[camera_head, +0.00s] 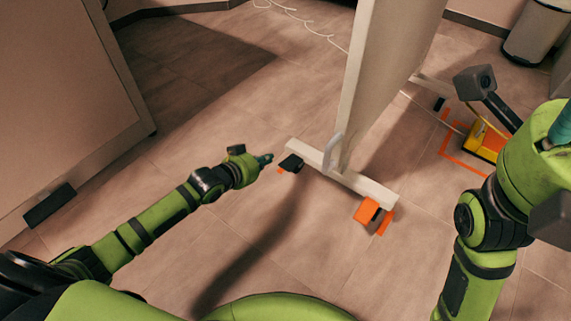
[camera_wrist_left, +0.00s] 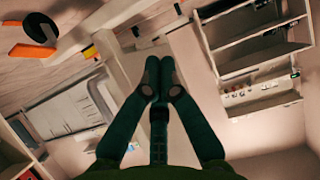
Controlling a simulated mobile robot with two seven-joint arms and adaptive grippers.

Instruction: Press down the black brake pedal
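The black brake pedal (camera_head: 291,163) is a small dark block at the left end of the white foot bar of an upright panel, close to the floor. My left gripper (camera_head: 265,159) is just left of the pedal in the head view, pointing at it; I cannot tell whether they touch. In the left wrist view its two fingers (camera_wrist_left: 158,82) are together with nothing visible between them. My right arm is at the right edge of the head view. Only a teal part of its gripper (camera_head: 563,125) shows, and its fingertips are not clear.
An orange pedal (camera_head: 368,211) sits at the bar's other end. The white panel (camera_head: 388,75) rises from the foot bar (camera_head: 340,175). A yellow-orange device (camera_head: 483,142) stands on the floor at right, inside orange tape. The tiled floor around my left arm is clear.

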